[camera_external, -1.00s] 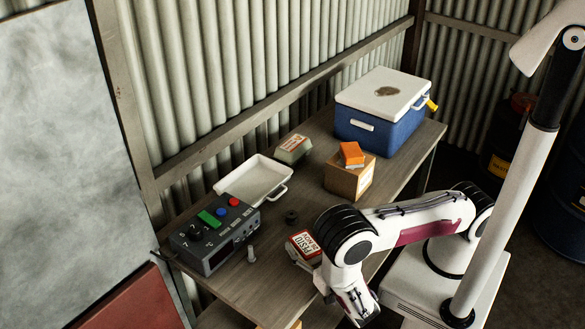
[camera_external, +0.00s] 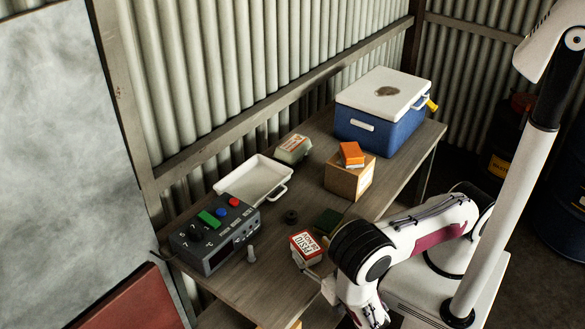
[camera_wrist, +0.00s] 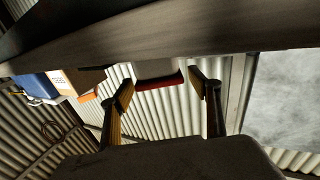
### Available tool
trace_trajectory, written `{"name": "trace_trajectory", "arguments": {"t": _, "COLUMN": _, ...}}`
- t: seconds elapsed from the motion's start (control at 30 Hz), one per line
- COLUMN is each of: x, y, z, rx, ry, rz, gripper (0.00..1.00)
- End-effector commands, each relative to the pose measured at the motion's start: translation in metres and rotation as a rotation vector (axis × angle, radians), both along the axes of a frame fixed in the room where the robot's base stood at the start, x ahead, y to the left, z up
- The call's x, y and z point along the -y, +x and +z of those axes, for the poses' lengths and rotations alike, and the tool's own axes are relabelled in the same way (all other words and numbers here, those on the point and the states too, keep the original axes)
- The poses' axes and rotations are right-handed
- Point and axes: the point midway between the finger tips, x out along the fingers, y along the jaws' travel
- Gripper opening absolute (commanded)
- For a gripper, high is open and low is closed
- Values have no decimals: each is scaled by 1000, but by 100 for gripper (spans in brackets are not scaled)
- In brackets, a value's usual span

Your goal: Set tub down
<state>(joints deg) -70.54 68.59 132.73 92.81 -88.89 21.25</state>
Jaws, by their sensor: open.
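The tub (camera_external: 305,249), a small white and red container with printed lettering, stands on the wooden bench near its front edge in the external view. It seems to rest on the bench top. In the wrist view, which is upside down, a white shape with a red band, likely the tub (camera_wrist: 156,72), shows between and beyond my fingertips. My gripper (camera_wrist: 161,84) is open, with both fingers apart and a gap to that shape. In the external view my arm hides most of the gripper, just right of the tub.
A dark green block (camera_external: 327,222) lies behind the tub, and a dark ring (camera_external: 291,217) to its upper left. A control box (camera_external: 214,238), white tray (camera_external: 284,187), egg carton (camera_external: 293,149), cardboard box (camera_external: 346,182) with an orange item, and blue cooler (camera_external: 375,131) occupy the bench.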

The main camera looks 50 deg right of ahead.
Motion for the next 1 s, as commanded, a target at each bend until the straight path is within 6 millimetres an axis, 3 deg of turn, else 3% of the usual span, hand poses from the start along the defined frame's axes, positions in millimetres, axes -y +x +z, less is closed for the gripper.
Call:
{"name": "trace_trajectory", "arguments": {"t": 0.7, "x": -25, "y": -57, "z": 0, "rx": 0, "ry": 1, "rz": 3, "gripper": 62}}
{"name": "trace_trajectory", "arguments": {"t": 1.0, "x": -30, "y": -73, "z": 0, "rx": 0, "ry": 1, "rz": 1, "gripper": 62}}
